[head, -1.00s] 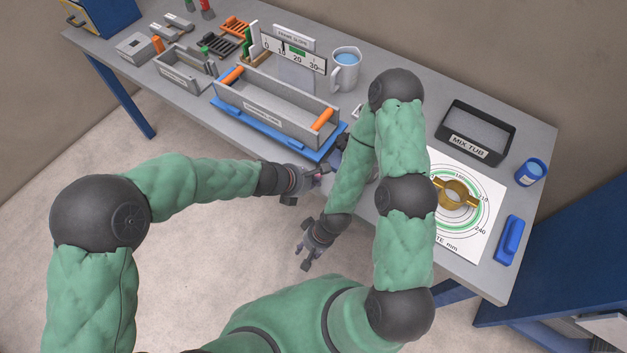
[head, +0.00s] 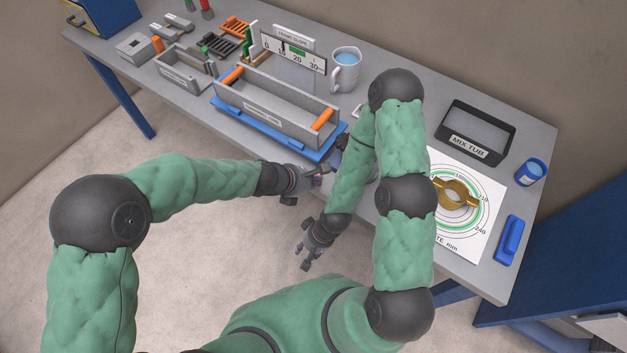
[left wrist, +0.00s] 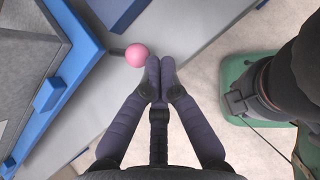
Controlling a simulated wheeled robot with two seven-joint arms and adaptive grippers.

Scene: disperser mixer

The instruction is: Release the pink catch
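The pink catch shows as a round pink knob (left wrist: 137,55) on a short dark stem by the table edge in the left wrist view. In the head view now I cannot make it out; my gripper and arm are around that place. My left gripper (left wrist: 160,72) has its fingers together with nothing seen between them. The knob is just left of the fingertips; whether they touch is unclear. In the head view the left gripper (head: 322,170) is at the front edge of the table. My right gripper (head: 304,257) hangs lower, over the floor, fingers apart and empty.
A grey trough (head: 277,107) with orange handles stands on a blue base (head: 262,127) behind the left gripper. My right arm crosses the table's middle. A printed round chart (head: 487,224) with a brass ring (head: 455,194) and the mix tub (head: 478,132) are at right.

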